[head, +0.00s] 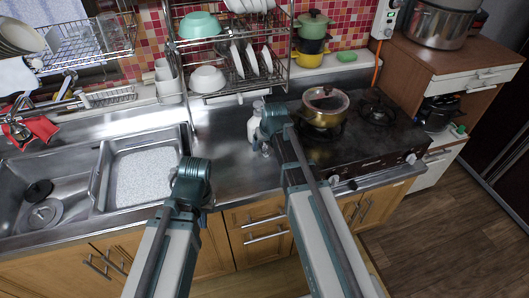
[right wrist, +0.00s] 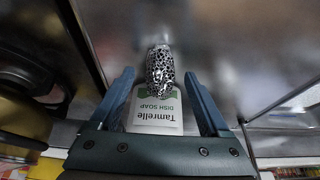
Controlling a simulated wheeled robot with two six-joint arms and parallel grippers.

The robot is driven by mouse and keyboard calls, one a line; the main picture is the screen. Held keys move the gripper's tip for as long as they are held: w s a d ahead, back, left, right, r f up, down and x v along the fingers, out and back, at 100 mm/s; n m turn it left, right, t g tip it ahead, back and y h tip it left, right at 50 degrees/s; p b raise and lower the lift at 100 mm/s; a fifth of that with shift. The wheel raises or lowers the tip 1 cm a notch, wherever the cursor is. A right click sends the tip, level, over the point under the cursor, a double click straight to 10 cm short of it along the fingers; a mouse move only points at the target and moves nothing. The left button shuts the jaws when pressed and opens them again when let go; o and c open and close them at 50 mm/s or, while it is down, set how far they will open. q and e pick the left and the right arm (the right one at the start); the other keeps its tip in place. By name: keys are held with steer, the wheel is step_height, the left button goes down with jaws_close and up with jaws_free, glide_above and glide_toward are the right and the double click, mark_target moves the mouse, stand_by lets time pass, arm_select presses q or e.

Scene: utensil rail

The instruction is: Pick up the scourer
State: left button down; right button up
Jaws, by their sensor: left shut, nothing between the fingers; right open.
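A silver, mesh-patterned lump that looks like the scourer (right wrist: 160,68) shows in the right wrist view, in line with the gap between my right fingers. It overlaps a white bottle labelled dish soap (right wrist: 155,112), whose label reads upside down. My right gripper (right wrist: 159,78) is open, with one finger on each side of the scourer and visible gaps to both. In the head view my right gripper (head: 268,128) is over the counter beside the pale bottle (head: 254,122), and hides much of that spot. My left gripper (head: 190,182) is shut and empty by the sink's right edge.
A stove with a gold pot (head: 325,108) stands right of my right gripper. A wire dish rack (head: 225,90) with bowls and plates is behind. The sink with a grey basin (head: 140,172) lies left. Bare steel counter (head: 225,140) lies between sink and stove.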

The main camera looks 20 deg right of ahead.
steer(key=shift+w+f, duration=0.2)
steer(key=shift+f, duration=0.4)
arm_select(q)
steer(key=shift+f, duration=0.5)
arm_select(e)
steer(key=shift+r, duration=0.1)
jaws_close()
steer(key=shift+r, duration=0.1)
